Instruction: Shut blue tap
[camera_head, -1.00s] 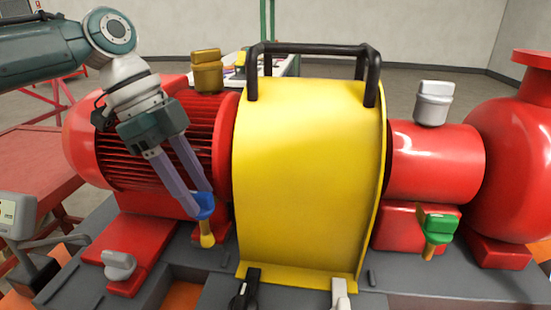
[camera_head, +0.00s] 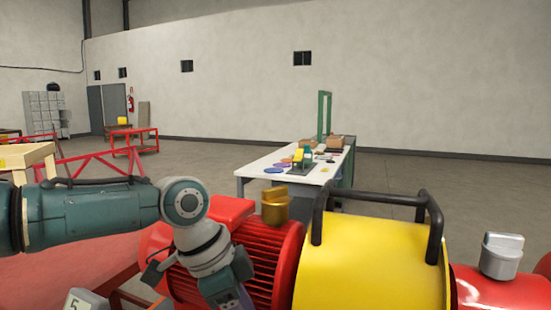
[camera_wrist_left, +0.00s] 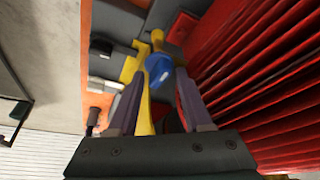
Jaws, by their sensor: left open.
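The blue tap (camera_wrist_left: 158,70) shows in the left wrist view, with a blue handle on a yellow pipe (camera_wrist_left: 157,40). My left gripper (camera_wrist_left: 155,82) is open, with one finger on either side of the blue handle. I cannot tell whether either finger touches it. In the head view only the wrist and upper body of my left gripper (camera_head: 226,288) show, in front of the red motor; its fingers and the blue tap are below the frame. My right gripper is in neither view.
The finned red motor (camera_head: 268,265) carries a brass cap (camera_head: 275,207). To its right is the yellow guard (camera_head: 365,260) with a black handle (camera_head: 378,197), then a grey cap (camera_head: 501,255). A white table (camera_head: 258,168) with small items stands behind, with open floor around it.

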